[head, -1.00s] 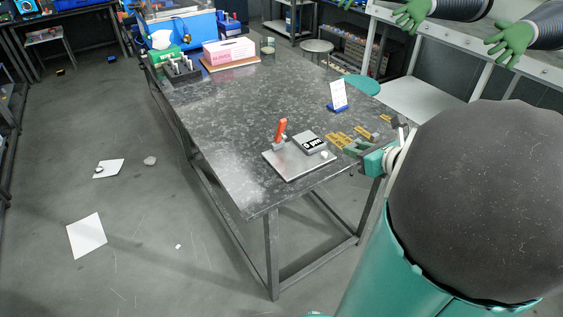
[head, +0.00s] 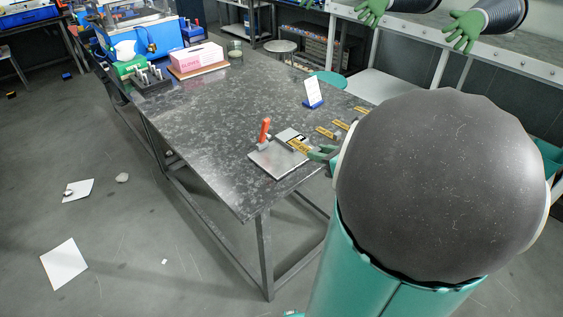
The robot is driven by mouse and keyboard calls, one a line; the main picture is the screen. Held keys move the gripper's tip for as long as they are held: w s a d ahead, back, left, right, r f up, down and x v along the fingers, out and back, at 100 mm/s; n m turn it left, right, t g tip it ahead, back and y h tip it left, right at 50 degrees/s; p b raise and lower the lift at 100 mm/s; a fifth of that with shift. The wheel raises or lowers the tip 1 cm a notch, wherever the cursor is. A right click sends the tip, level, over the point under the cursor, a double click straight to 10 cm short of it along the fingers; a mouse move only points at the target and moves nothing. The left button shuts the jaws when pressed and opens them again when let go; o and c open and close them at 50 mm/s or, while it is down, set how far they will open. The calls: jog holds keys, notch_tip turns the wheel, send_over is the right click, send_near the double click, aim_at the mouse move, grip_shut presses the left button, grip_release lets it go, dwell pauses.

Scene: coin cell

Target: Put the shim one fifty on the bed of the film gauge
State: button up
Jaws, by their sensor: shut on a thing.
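The film gauge (head: 279,162) stands on the near right part of the dark table. It has a flat silver plate, an orange handle (head: 265,131) and a display block, which is now partly covered. My gripper (head: 312,151) reaches in from the right and is shut on a yellow shim (head: 299,146). The held shim shows in front of the gauge's display block, at the right of the plate. I cannot tell whether it touches the gauge, and its marking is too small to read. My dark round arm joint hides the area to the right.
More yellow shims (head: 327,132) lie on the table behind my gripper. A small white sign on a blue stand (head: 313,93) is farther back. A pink box (head: 197,58) and a black rack (head: 152,79) stand at the far left. The middle of the table (head: 215,115) is clear.

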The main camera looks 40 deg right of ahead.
jog(key=f+x, duration=0.1)
jog(key=x, duration=0.8)
send_over(289, 170)
jog(key=f, duration=0.4)
jog(key=shift+s, duration=0.3)
jog(key=shift+w+f, duration=0.3)
jog(key=shift+f, duration=1.5)
jog(key=shift+f, duration=0.2)
jog(key=o, duration=1)
jog(key=shift+c, duration=0.2)
jog(key=shift+r, duration=0.1)
